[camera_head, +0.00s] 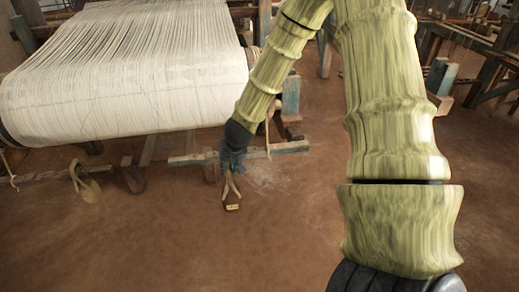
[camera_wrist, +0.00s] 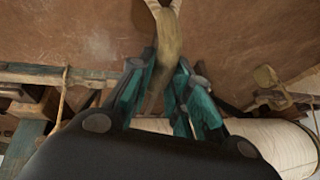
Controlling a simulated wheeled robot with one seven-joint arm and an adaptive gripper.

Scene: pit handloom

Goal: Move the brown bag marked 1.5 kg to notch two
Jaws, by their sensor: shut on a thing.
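My gripper (camera_head: 233,168) is shut on the tan strap of a small brown bag (camera_head: 232,207) in the head view. The bag hangs below the fingers, just in front of the low wooden beam, above or near the earth floor; I cannot tell which. Its mark is too small to read. In the wrist view, the teal fingers (camera_wrist: 166,68) close around the tan strap (camera_wrist: 165,28), which forks at the top edge; the bag's body is out of that frame. The low beam (camera_head: 190,159) runs behind the gripper; its notches cannot be made out.
A loom with a large roll of white warp (camera_head: 120,80) stands behind the beam. Another tan bag or looped piece (camera_head: 86,186) hangs at the left. A cord (camera_head: 267,135) hangs right of my gripper. The brown floor (camera_head: 160,245) in front is clear.

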